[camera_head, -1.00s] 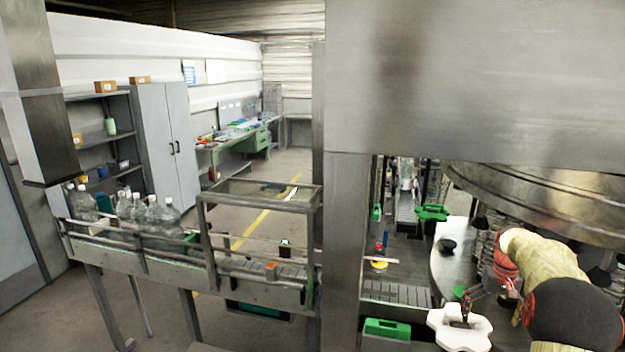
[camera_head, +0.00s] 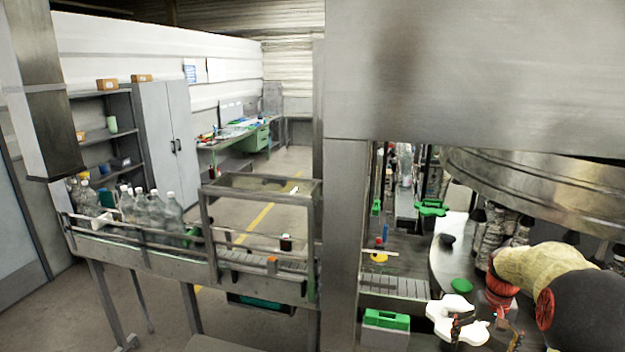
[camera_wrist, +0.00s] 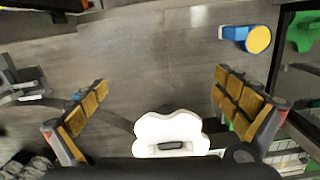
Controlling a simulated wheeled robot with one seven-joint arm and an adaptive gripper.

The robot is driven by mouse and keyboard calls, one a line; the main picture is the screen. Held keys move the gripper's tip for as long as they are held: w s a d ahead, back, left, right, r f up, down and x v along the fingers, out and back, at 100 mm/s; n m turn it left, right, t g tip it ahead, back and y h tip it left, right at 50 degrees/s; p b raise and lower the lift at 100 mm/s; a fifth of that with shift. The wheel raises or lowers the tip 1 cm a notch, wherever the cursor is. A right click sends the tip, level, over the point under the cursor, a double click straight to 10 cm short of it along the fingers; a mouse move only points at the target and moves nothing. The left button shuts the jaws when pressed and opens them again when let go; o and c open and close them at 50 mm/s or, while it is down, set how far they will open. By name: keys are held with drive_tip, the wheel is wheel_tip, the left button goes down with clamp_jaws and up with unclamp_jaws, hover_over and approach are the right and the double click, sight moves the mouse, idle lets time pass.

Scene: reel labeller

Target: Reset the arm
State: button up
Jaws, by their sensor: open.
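My gripper (camera_wrist: 160,92) is open, with its two yellow-padded fingers spread wide in the wrist view and nothing between the pads. In the head view my arm comes in from the lower right, with a yellow link and a black joint. My gripper (camera_head: 485,335) is partly cut off at the bottom there. A white lobed piece with a dark slot (camera_wrist: 172,134) lies below the gripper, between the finger bases in the picture. It also shows in the head view (camera_head: 447,312), partly behind a finger.
A blue part with a yellow disc (camera_wrist: 258,39) lies at the upper right of the wrist view. Clear bottles (camera_head: 150,212) stand on the conveyor (camera_head: 150,248) at left. A steel column (camera_head: 345,230) and large round drum (camera_head: 540,185) border the arm. Green parts (camera_head: 386,319) sit low at centre.

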drive_tip(key=s+a+n+t+b, duration=0.1)
drive_tip(key=s+a+t+b, duration=0.1)
drive_tip(key=s+a+b, duration=1)
drive_tip(key=s+a+f+n+t+b, duration=0.1)
drive_tip(key=s+a+f+t+b, duration=0.1)
drive_tip(key=s+a+b, duration=0.3)
drive_tip(key=s+a+f+n+t+b, duration=0.2)
drive_tip(key=s+a+b, duration=0.3)
drive_tip(key=s+a, duration=0.4)
drive_tip(key=s+f, duration=0.1)
drive_tip(key=s, duration=0.3)
drive_tip(key=shift+s+a+f, duration=0.3)
drive_tip(key=shift+s+f, duration=0.05)
drive_tip(key=shift+c, duration=0.7)
